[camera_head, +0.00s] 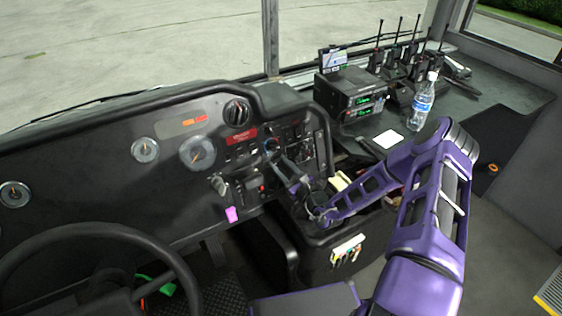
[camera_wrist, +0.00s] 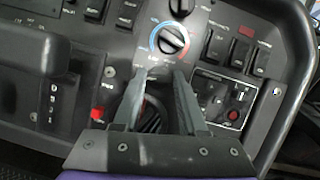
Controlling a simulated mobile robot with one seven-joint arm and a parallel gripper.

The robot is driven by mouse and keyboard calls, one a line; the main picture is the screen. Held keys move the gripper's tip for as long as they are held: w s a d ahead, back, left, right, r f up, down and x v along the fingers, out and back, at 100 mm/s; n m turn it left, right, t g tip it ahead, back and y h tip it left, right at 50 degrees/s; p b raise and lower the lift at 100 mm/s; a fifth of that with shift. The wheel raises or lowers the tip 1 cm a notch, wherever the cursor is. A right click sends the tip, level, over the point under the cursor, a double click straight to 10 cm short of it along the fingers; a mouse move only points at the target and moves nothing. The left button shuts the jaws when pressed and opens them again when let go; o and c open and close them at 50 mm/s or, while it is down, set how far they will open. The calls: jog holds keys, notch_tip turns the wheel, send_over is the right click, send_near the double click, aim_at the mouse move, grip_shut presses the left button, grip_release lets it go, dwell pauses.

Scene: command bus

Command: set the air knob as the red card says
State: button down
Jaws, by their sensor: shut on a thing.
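A red card (camera_head: 244,138) is on the dark dashboard, left of the control panel; its writing is too small to read. The wrist view shows a column of dark knobs: a temperature knob (camera_wrist: 172,39) with a blue-and-red ring, and a lower knob (camera_wrist: 152,118) below it with some red. My gripper (camera_wrist: 163,75) is at the panel, its fingers shut on the lower knob, one to each side. The fingers partly cover this knob and its markings, so I cannot read its setting. The head view shows my gripper (camera_head: 282,161) reaching the panel from the right.
Rocker switches (camera_wrist: 240,52) and a red button (camera_wrist: 233,115) lie right of my fingers. A gear selector panel (camera_wrist: 55,100) is at the left. A radio stack (camera_head: 355,100) and a water bottle (camera_head: 422,103) stand behind my arm. The steering wheel (camera_head: 95,235) is at front left.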

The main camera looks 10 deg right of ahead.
jog(key=m+h+p, duration=0.1)
jog(key=m+p, duration=0.1)
jog(key=m, duration=0.1)
jog(key=m+t+h+p, duration=0.1)
jog(key=m+h+p, duration=0.1)
jog(key=m, duration=0.1)
jog(key=shift+a+m, duration=0.15)
jog(key=shift+m, duration=0.25)
jog(key=shift+c, duration=2.3)
grip_release()
jog(key=shift+s, duration=0.1)
jog(key=v, duration=1.7)
jog(key=shift+s, duration=0.25)
jog(key=shift+a, duration=0.15)
